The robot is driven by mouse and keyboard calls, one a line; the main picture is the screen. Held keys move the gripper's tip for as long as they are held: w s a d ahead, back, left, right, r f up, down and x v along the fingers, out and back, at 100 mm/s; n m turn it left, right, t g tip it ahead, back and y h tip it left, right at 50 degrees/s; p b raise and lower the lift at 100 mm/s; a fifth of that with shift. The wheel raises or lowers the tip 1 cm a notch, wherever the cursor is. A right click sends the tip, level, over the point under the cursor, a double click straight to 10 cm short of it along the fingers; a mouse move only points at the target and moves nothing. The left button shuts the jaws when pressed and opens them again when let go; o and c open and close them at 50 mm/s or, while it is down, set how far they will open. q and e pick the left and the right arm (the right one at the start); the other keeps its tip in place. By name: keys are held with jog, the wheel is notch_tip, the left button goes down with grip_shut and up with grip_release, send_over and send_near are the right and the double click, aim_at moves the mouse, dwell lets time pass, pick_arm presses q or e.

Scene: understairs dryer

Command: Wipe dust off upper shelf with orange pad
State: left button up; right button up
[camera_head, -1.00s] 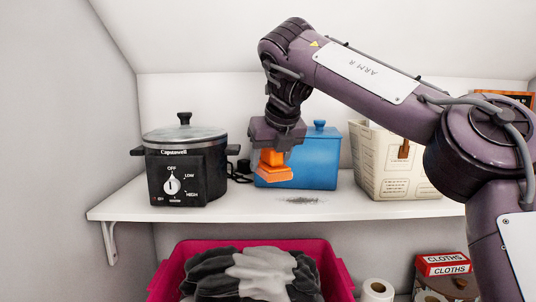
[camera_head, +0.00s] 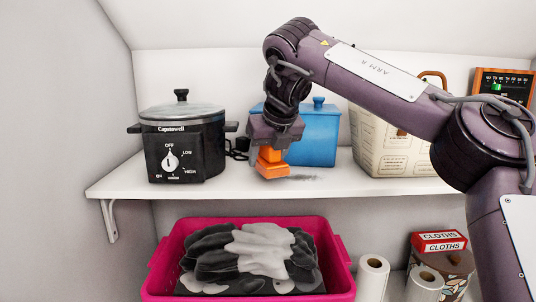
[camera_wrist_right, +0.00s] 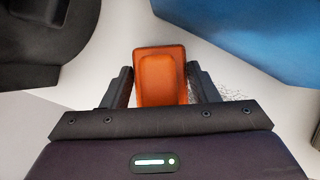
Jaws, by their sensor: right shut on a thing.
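The orange pad (camera_head: 272,171) has a block-shaped grip on top, and my right gripper (camera_head: 270,150) is shut on that grip. The pad is low over the white upper shelf (camera_head: 220,187), at or just above its surface; I cannot tell whether it touches. A grey dust patch (camera_head: 300,178) lies on the shelf just right of the pad, perhaps partly hidden by it. In the right wrist view, the pad (camera_wrist_right: 161,78) sits between the fingers, with dust specks (camera_wrist_right: 232,93) beside the right finger. My left gripper is not in view.
A black slow cooker (camera_head: 185,145) stands left on the shelf. A blue lidded box (camera_head: 315,138) is close behind the gripper, and a cream basket (camera_head: 375,150) stands right. Below are a pink bin (camera_head: 250,298) of cloths, paper rolls (camera_head: 373,275) and a cloths box (camera_head: 438,242).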

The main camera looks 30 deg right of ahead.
aim_at(281, 161)
jog(key=shift+f+b, duration=0.6)
jog(key=shift+f, duration=0.3)
jog(key=shift+d, duration=0.1)
jog(key=shift+s+d+p, duration=0.3)
jog(key=shift+s+d, duration=0.05)
jog(key=shift+d, duration=0.3)
jog(key=shift+s+d+p, duration=0.3)
jog(key=shift+d, duration=0.3)
jog(key=shift+s+d, duration=0.2)
jog(key=shift+d, duration=0.2)
